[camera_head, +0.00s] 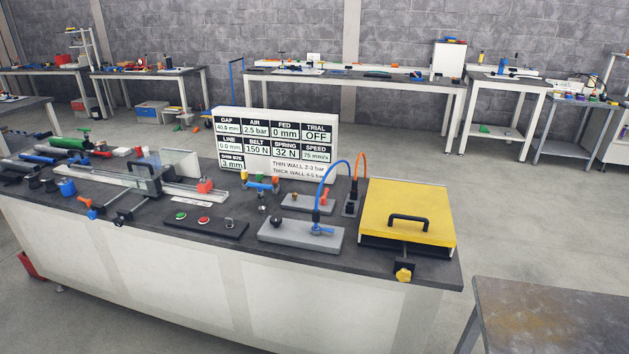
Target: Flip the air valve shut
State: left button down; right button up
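A small blue valve-like fitting with a flat blue handle (322,230) sits on a grey base plate (281,234) at the front middle of the bench. It looks like the air valve, but its handle's exact angle is too small to tell. A blue hose (325,173) arches from it to a black socket block (351,204) at the back. The white display board (276,143) reads AIR 2.5 bar and TRIAL OFF. Neither of my grippers shows in the head view.
A yellow box lid with a black handle (408,218) stands at the bench's right end, a yellow knob (404,275) in front. A black button panel (206,226) lies left of the plate. A clear-walled feed rack (150,180) and several tools crowd the left.

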aim_at(324, 199)
jog(key=i+j+z, duration=0.15)
jog(key=i, duration=0.2)
jog(key=i+j+z, duration=0.2)
jog(key=i, duration=0.2)
jog(key=i+j+z, duration=0.15)
jog(key=i, duration=0.2)
jog(key=i+l, duration=0.25)
jog(key=i, duration=0.2)
jog(key=l+z, duration=0.05)
